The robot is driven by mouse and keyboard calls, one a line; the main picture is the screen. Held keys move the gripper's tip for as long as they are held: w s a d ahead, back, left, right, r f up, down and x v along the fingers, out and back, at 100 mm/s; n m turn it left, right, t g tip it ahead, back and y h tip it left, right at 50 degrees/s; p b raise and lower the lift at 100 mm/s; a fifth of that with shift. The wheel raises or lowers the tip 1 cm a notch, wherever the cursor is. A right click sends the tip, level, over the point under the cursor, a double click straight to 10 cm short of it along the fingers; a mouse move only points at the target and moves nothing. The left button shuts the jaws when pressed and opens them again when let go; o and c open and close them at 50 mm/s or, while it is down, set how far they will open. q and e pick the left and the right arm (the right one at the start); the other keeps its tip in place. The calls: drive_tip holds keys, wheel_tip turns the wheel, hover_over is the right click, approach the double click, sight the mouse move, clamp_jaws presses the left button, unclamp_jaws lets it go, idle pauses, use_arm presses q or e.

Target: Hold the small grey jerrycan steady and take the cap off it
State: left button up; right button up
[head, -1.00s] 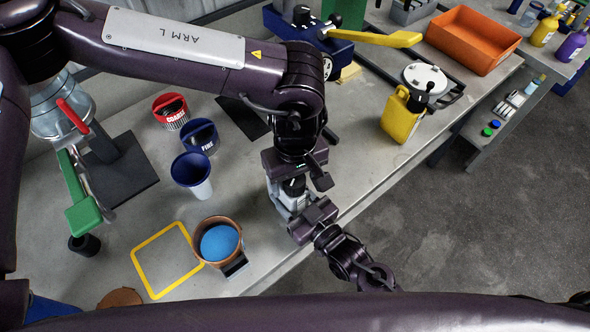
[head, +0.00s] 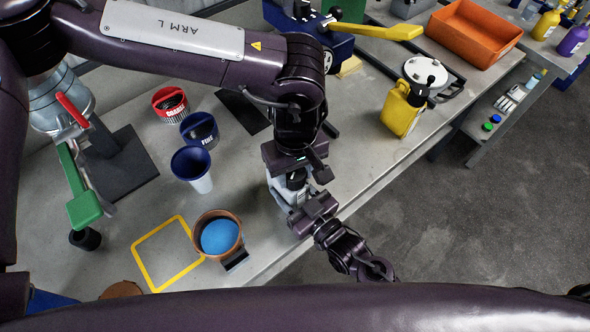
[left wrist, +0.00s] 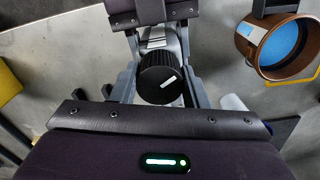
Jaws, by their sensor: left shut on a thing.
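The small grey jerrycan (head: 278,190) stands at the bench's front edge, largely hidden by my grippers. The cap also shows in the head view (head: 296,179). My right gripper (head: 304,207) comes from the front edge, low against the can, with fingers on both sides of its body. Its contact is partly hidden.
A brown pot with blue contents (head: 219,236) stands close to the left of the can, by a yellow square outline (head: 150,272). Blue and red tubs (head: 170,104) stand farther back. A yellow jug (head: 400,113) stands right. Bench between is clear.

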sight(295, 172)
use_arm(q)
drive_tip(key=shift+r, duration=0.2)
idle(0.4)
drive_tip(key=shift+r, duration=0.9)
drive_tip(key=shift+r, duration=2)
use_arm(e)
drive_tip(key=o, duration=1.5)
